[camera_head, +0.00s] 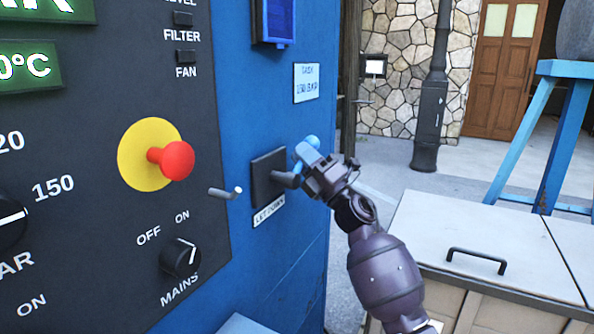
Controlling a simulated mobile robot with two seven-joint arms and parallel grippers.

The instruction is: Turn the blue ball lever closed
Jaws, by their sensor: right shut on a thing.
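The blue ball lever (308,146) sticks out from a dark square plate (268,176) on the blue cabinet wall. A label reading "LET DOWN" (269,212) sits under the plate. My right gripper (312,165) is at the lever and shut on it, with its fingers hiding part of the lever's arm. The ball end shows just above and behind the fingers. My left gripper is not in view.
The black panel at left carries a red mushroom button (177,160) on a yellow disc, a mains knob (180,257) and a small metal lever (226,192). A lidded box (485,240) with a black handle stands at right. A blue stand (540,135) is behind it.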

